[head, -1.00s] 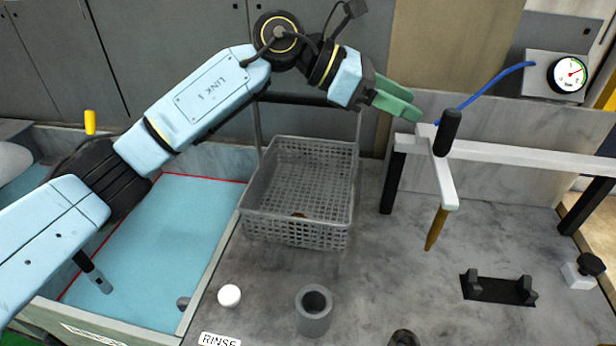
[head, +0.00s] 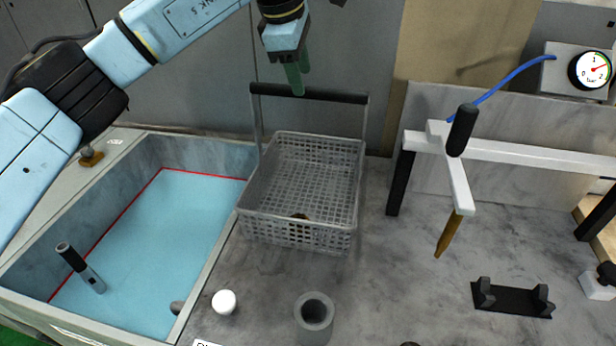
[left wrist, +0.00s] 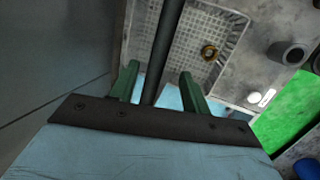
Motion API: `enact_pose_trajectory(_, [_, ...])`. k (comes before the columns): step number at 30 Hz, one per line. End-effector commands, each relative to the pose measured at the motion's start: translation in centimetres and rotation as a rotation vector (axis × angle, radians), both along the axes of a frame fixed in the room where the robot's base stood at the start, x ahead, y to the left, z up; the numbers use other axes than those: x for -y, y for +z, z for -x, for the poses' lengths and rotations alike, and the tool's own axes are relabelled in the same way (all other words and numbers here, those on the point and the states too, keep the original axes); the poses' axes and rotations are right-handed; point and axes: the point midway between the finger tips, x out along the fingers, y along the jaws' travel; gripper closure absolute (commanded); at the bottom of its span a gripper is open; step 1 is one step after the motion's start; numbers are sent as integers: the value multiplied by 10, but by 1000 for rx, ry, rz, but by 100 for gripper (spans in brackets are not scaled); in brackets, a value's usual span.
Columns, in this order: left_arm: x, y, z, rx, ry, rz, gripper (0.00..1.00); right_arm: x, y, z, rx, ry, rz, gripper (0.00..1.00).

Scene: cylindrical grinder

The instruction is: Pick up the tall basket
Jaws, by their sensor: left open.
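The tall basket (head: 297,222) is a grey perforated basket on the marble counter, with tall side rods and a dark handle bar (head: 325,95) across the top at its back. A small brownish ring-like part lies inside it, clearer in the left wrist view (left wrist: 209,52). My left gripper (head: 297,78) has green fingers pointing down, near the left part of the handle bar. In the left wrist view its fingers (left wrist: 160,85) are apart, and the dark bar (left wrist: 165,50) runs between them in the picture. Whether the bar lies fully between the fingertips in depth is unclear. My right gripper is not in view.
A sunken tank with blue liquid (head: 165,235) lies left of the basket. A white frame with a black-handled tool (head: 462,130) stands to the right. A white knob (head: 224,302), a grey hollow cylinder (head: 315,315) and a black cradle (head: 512,298) sit in front.

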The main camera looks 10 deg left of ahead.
Motion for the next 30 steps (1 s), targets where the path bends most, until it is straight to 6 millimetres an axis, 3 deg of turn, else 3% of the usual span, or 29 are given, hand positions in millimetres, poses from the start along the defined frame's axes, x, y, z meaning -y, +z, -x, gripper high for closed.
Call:
enact_pose_trajectory(7, [4,-14,-5,-3,0,2,53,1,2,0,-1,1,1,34])
enact_pose_trajectory(15, [11,-49,-19,-3,0,2,53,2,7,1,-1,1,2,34])
enact_pose_trajectory(22, [11,-52,-20,0,-1,2,53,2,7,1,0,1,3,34])
enact_pose_trajectory(30, [11,-52,-20,-1,-1,2,86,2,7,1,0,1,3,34])
